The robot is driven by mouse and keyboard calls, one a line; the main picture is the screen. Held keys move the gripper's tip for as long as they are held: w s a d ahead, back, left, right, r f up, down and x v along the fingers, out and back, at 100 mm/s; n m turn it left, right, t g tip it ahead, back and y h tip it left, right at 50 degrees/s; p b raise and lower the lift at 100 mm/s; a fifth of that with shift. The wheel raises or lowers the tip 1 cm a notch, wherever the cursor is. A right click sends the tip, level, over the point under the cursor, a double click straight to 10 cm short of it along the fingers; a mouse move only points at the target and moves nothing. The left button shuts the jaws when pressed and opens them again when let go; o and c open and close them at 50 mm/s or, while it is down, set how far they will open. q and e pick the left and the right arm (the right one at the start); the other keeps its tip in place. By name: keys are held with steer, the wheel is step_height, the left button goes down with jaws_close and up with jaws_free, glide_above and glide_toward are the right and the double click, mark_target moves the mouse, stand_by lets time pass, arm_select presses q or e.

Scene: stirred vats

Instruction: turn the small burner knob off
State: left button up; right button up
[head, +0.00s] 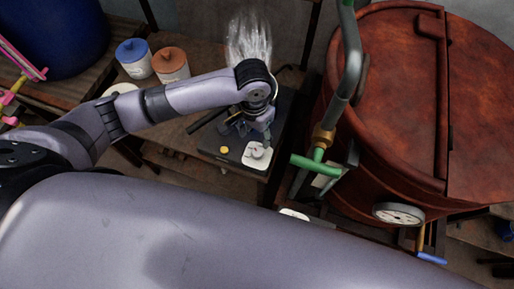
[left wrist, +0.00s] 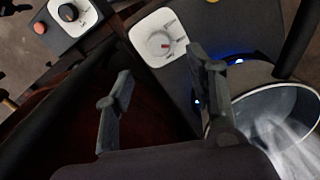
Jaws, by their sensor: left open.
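The small burner is a dark box with a white knob plate (head: 257,155) and a yellow button (head: 224,150). In the left wrist view its round pale knob (left wrist: 160,43) carries a red mark, and the lettering on the plate is too blurred to read. Blue flame (left wrist: 240,61) shows at the burner beside the pot (left wrist: 292,88). My left gripper (head: 256,131) is over the burner, near the plate. In the left wrist view my left gripper (left wrist: 160,63) is open and empty, with the knob beyond its fingertips and between them in the picture. My right gripper does not show.
Steam (head: 250,40) rises behind my left wrist. A rusty red vat (head: 395,95) with a green-handled pipe (head: 318,165) stands close on the right. Another panel with a dark knob (left wrist: 68,13) and orange button (left wrist: 40,27) shows in the left wrist view. Two lidded jars (head: 170,66) stand behind my arm.

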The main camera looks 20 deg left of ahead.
mark_target(257, 152)
arm_select(q)
step_height(257, 152, down, 9)
steer(key=shift+s+d+f, duration=0.1)
steer(key=shift+d, duration=0.05)
steer(key=shift+f, duration=0.4)
steer(key=c, duration=1.2)
